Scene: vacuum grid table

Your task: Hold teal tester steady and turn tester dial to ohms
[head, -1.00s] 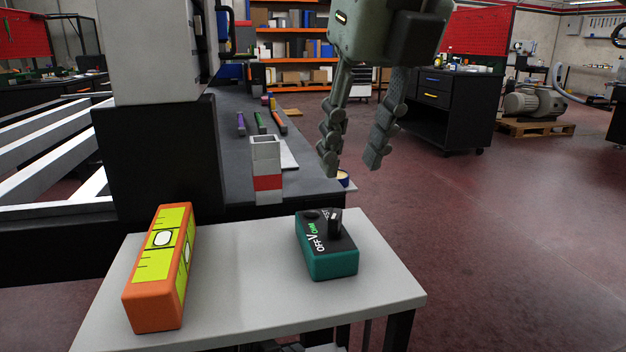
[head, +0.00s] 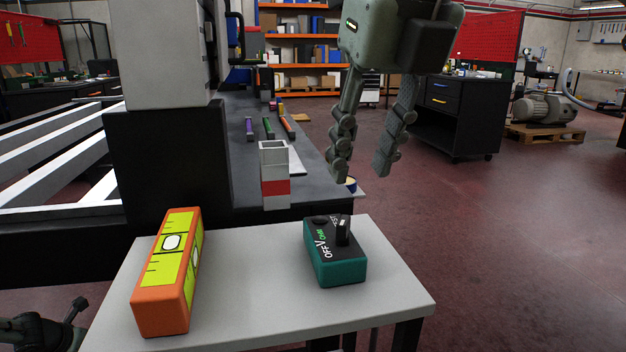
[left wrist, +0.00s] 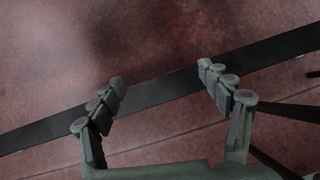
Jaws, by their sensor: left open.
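The teal tester (head: 338,270) lies on the small grey table, right of its middle. Its dark top face carries white and green lettering, including "OFF" and "V", and a black dial (head: 343,230) with a pale mark. My right gripper (head: 362,172) hangs open and empty above and behind the tester, apart from it. My left gripper (head: 72,325) is partly in view at the lower left corner, low beside the table. In the left wrist view it (left wrist: 162,90) is open with nothing between its fingers, over the red floor and a dark bar.
An orange and yellow level (head: 168,270) stands on the left of the grey table (head: 250,300). Behind is a dark bench (head: 240,190) with a white and red block (head: 275,175) and several coloured tools. Table space between level and tester is clear.

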